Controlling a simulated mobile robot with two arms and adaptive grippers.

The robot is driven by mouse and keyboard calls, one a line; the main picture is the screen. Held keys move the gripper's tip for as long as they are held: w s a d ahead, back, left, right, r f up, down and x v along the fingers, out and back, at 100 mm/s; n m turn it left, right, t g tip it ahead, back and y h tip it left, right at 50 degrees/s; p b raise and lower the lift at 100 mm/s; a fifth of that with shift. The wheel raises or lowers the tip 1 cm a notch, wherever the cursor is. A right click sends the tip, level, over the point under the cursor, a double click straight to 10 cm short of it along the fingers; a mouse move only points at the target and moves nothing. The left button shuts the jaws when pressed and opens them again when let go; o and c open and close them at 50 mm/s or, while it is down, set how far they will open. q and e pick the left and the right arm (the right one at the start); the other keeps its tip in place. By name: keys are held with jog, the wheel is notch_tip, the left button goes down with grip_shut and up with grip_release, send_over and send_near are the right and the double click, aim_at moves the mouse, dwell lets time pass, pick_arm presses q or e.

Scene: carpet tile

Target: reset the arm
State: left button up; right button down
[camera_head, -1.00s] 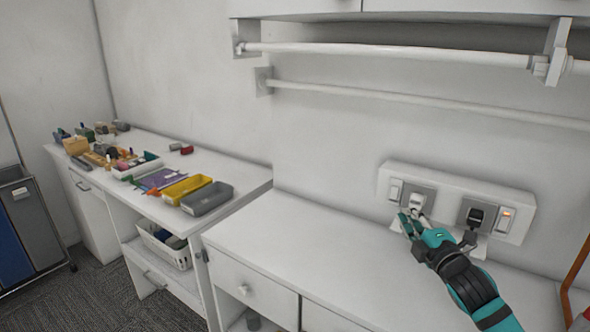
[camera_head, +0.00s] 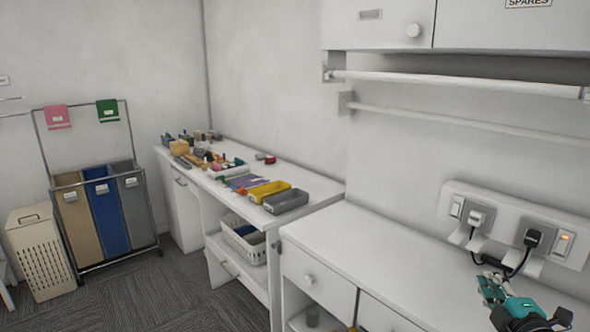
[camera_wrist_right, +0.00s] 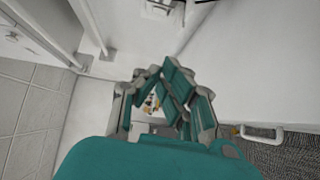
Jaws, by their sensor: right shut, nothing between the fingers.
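My right gripper (camera_head: 492,290) is at the lower right of the head view, over the white counter (camera_head: 375,245) and in front of the wall socket panel. It is shut and empty. Its teal fingers (camera_wrist_right: 170,95) also show in the right wrist view, meeting with nothing between them. It is apart from the white plug (camera_head: 477,217) and the black plug (camera_head: 533,238), which both sit in the panel (camera_head: 507,222). My left gripper is in neither view.
A lower bench at the left holds a yellow bin (camera_head: 268,191), a grey bin (camera_head: 286,201) and several small items. Sorting bags (camera_head: 105,215) and a laundry basket (camera_head: 40,253) stand farther left. Rails (camera_head: 450,80) and cupboards (camera_head: 455,25) overhang the counter.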

jog(key=s+a+f+m+g, duration=0.4)
jog(key=s+a+f, duration=0.15)
jog(key=f, duration=0.35)
jog(key=s+a+f+m+g, duration=0.3)
jog(key=s+a+f, duration=0.25)
jog(key=f, duration=0.35)
jog(key=s+a+f+m+g+y, duration=0.1)
jog(key=s+a+f+m+g, duration=0.15)
jog(key=s, duration=0.45)
jog(key=s+a+f+m+g, duration=0.2)
jog(key=s+a+m, duration=0.15)
jog(key=s, duration=0.35)
jog(key=s+a+f+m+g+y, duration=0.1)
jog(key=s+a+f+m+g, duration=0.2)
jog(key=s, duration=0.4)
notch_tip(320, 180, down, 27)
jog(key=s+n, duration=0.2)
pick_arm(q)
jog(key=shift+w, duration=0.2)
pick_arm(e)
jog(key=s+d+f+g, duration=0.2)
jog(key=s+f, duration=1.2)
jog(key=s, duration=0.1)
jog(key=shift+s+d+f, duration=0.2)
jog(key=shift+s+d, duration=0.05)
jog(key=shift+d, duration=0.05)
